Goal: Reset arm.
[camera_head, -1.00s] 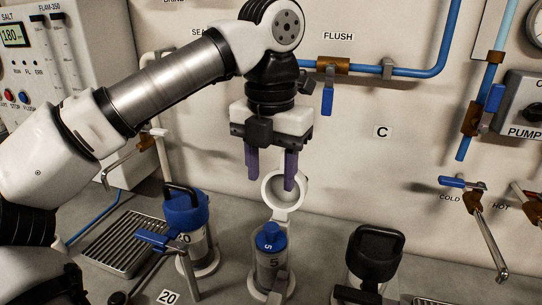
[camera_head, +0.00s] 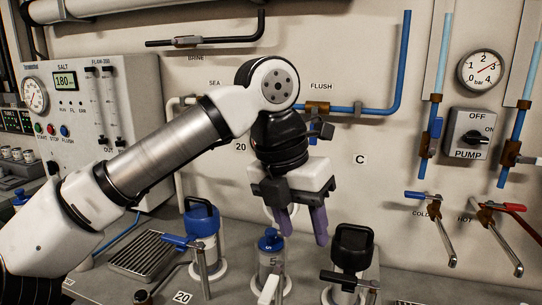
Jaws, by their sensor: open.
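My arm reaches in from the left, bent at a high elbow. My gripper (camera_head: 302,229) hangs with its purple fingers pointing down. The fingers are apart with nothing between them. It is above and behind the grey canister with the blue cap, marked 5 (camera_head: 271,253), and apart from it. The white ring behind that canister is mostly hidden by the gripper.
A blue-topped canister (camera_head: 201,223) stands left of the marked one, and a black-topped canister (camera_head: 352,254) stands to its right. A drain grate (camera_head: 147,255) lies at the left. Cold (camera_head: 419,196) and hot (camera_head: 481,206) taps, the pump switch (camera_head: 468,134) and blue pipes (camera_head: 404,60) line the wall.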

